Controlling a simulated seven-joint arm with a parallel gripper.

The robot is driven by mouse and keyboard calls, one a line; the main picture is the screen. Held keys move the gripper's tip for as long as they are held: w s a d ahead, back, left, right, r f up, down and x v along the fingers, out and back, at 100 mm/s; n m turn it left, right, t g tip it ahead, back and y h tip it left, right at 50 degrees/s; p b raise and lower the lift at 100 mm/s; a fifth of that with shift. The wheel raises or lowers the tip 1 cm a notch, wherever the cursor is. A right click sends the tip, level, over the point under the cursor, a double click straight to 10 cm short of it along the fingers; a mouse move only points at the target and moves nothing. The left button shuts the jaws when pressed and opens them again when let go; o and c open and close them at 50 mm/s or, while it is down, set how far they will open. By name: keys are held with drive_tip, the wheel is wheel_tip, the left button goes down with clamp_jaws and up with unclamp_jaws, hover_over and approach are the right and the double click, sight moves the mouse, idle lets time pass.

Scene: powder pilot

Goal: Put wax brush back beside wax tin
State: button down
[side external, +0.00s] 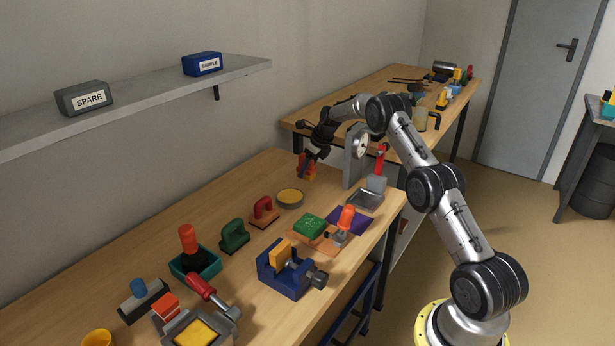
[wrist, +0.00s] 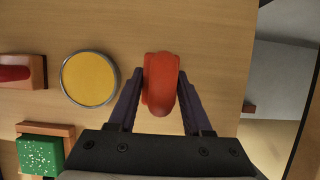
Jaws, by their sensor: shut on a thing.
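The wax tin (side external: 290,198) is a round, shallow tin with a grey rim and yellow wax, lying flat on the near bench. It also shows in the wrist view (wrist: 89,78), left of my gripper. My gripper (wrist: 160,76) is shut on the wax brush (wrist: 161,95), a rounded red-orange piece between its two dark fingers. In the side external view the wax brush (side external: 306,170) is behind and slightly right of the tin, apart from it. I cannot tell whether it touches the bench. My gripper (side external: 309,158) points down and hides part of it.
A red-handled block (side external: 263,212) and a green-handled block (side external: 234,236) stand left of the tin. A green sponge-like block (side external: 310,225) is in front of it. A grey upright gauge (side external: 356,157) stands right of my gripper. Bare bench (side external: 260,178) lies behind the tin.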

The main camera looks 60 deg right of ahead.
sight(307, 176)
drive_tip(key=shift+f, duration=1.4)
drive_tip(key=shift+f, duration=0.1)
drive_tip(key=shift+c, duration=1.7)
unclamp_jaws()
drive_tip(key=shift+f, duration=0.1)
